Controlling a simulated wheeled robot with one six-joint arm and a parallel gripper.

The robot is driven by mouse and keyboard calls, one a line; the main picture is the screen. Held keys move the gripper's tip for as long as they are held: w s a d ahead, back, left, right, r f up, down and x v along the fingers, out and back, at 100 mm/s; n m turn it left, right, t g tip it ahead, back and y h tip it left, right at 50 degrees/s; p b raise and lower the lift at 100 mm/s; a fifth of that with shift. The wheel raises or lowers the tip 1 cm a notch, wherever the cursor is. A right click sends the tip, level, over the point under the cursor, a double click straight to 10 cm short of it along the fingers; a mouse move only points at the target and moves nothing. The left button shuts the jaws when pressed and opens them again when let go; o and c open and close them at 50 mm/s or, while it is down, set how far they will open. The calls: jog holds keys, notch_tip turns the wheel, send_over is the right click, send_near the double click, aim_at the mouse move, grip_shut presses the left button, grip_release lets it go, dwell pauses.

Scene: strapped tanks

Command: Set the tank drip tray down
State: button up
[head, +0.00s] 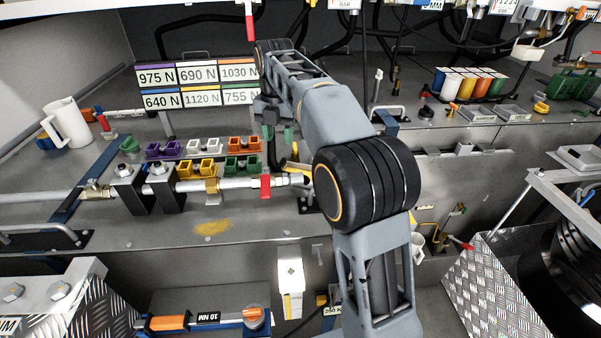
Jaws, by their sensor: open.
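My gripper (278,133) hangs at the far end of my arm, over the back of the steel bench. Its two greenish fingertips look apart, with nothing seen between them. A yellow piece (296,167) lies just below and beyond the fingertips, partly hidden by my arm. I cannot tell whether it belongs to the drip tray. A shallow grey metal tray (583,156) sits at the right edge, well away from my gripper. I cannot tell which thing is the tank drip tray.
A signboard with force labels (200,86) stands left of my gripper. Coloured blocks (205,146) and a pipe with a red-handled valve (265,187) lie in front. A white jug (68,124) stands left. Coloured cups (468,84) stand at the back right.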

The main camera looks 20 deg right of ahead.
aim_at(281, 164)
notch_tip(281, 164, down, 6)
jog(key=shift+f, duration=0.1)
jog(key=shift+w+f+p, duration=0.1)
jog(key=shift+f+p, duration=0.65)
jog(key=shift+f, duration=1.9)
grip_shut()
